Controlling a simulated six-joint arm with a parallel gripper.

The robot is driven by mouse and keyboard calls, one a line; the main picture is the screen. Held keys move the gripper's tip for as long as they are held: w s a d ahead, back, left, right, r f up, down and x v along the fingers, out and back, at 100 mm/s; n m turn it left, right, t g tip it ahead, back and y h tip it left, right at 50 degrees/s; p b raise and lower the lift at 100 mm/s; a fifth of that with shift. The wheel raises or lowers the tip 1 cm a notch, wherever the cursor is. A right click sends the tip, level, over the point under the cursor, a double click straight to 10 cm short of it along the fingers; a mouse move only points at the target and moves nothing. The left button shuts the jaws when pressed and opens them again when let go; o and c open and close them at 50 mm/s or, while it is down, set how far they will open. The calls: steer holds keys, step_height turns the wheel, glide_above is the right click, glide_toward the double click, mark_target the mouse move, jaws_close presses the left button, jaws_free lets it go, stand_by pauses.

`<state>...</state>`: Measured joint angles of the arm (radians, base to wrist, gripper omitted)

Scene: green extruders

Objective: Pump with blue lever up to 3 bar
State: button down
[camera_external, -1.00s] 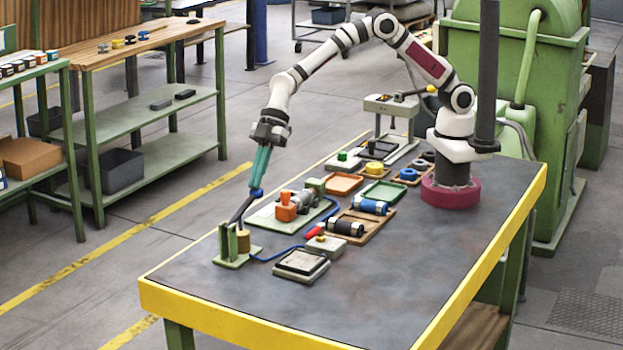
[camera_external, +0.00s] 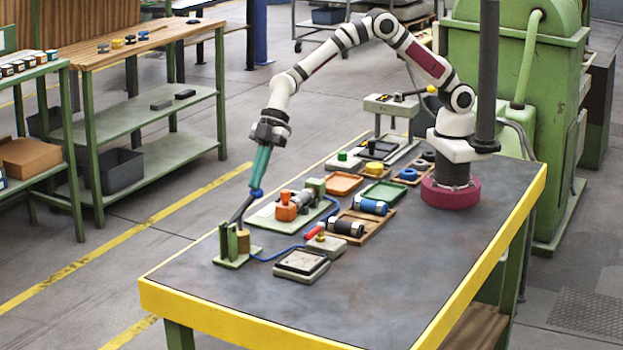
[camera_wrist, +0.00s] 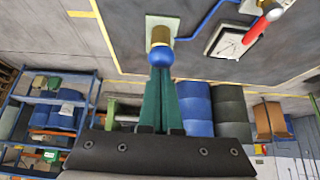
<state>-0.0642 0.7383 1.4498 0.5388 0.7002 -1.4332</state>
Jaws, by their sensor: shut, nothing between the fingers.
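The pump stands on a green base plate (camera_external: 238,256) near the table's left edge, with green uprights and a brass cylinder (camera_external: 244,236). Its dark lever (camera_external: 242,210) slants up to the right and ends in a blue knob (camera_external: 257,195). My gripper (camera_external: 255,186) points down, its teal fingers shut, with the tips at the top of the knob. In the wrist view the closed fingertips (camera_wrist: 161,72) meet the blue knob (camera_wrist: 161,57), which partly hides the brass cylinder (camera_wrist: 160,35). A square pale-faced gauge (camera_wrist: 231,42) shows there; its reading is too small to tell.
A blue hose (camera_external: 282,253) runs from the pump past a box with a red handle (camera_external: 313,232). The table's front right is clear.

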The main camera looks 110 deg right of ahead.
mark_target(258, 197)
stand_by(0.4)
step_height(258, 197, down, 5)
steer(key=shift+f, duration=0.1)
steer(key=shift+r, duration=2.75)
steer(key=shift+r, duration=2.4)
steer(key=shift+s, duration=0.1)
steer(key=s+d+r+m+g+h, duration=0.1)
steer(key=s+d+m, duration=0.2)
steer(key=s, duration=1.1)
steer(key=s+d+r+m+g+h, duration=0.1)
steer(key=s+m, duration=0.5)
steer(key=s, duration=0.8)
steer(key=s+d+m+g+h, duration=0.1)
steer(key=s+d+m+g, duration=0.2)
steer(key=s, duration=1.2)
steer(key=d+m, duration=0.1)
steer(key=m, duration=0.1)
steer(key=shift+d+r+m, duration=0.3)
steer(key=shift+r, duration=0.1)
